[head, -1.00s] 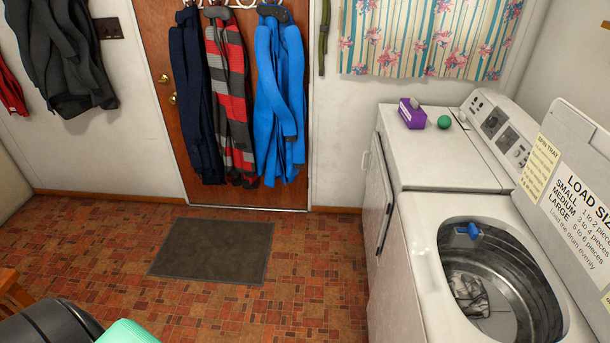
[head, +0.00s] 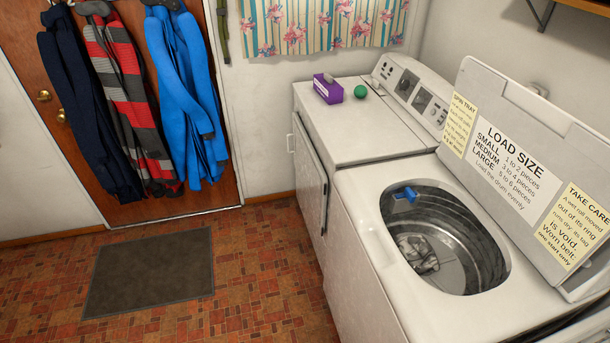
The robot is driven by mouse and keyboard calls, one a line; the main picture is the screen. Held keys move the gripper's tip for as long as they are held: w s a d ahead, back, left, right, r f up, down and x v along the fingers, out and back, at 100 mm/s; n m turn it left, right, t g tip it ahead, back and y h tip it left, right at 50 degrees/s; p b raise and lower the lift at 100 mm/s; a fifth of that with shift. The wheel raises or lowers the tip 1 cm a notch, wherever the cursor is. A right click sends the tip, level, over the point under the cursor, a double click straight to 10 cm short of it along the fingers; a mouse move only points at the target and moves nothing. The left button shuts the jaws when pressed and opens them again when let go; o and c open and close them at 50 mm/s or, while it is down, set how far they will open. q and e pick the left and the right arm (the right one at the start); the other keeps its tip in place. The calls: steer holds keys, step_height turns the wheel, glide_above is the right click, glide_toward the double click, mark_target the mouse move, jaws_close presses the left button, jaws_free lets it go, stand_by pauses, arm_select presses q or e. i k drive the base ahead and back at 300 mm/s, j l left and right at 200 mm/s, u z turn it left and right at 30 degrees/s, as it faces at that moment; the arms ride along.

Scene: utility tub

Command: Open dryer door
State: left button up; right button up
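The dryer (head: 350,131) is the white machine against the far wall, beyond the open-topped washer. Its door (head: 309,180) is on the left-facing front and shows at a steep angle. The door looks shut. A pale handle (head: 291,143) stands out near the front's upper far edge, and a dark narrow strip (head: 325,208) shows at the near edge. Neither of my grippers is in view.
The washer (head: 360,220) stands nearer with its lid (head: 540,170) raised, a blue item (head: 405,194) and cloth inside. A purple tissue box (head: 328,90) and green ball (head: 361,91) sit on the dryer. Floor left of the machines is clear, with a dark mat (head: 150,270).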

mark_target(314, 180)
steer(key=z, duration=0.5)
steer(key=i+j+z, duration=0.55)
steer(key=j+z, duration=0.25)
steer(key=j, duration=0.25)
steer(key=i+j+z, duration=0.3)
steer(key=j, duration=0.15)
steer(key=k+l, duration=0.05)
steer(key=k, duration=0.05)
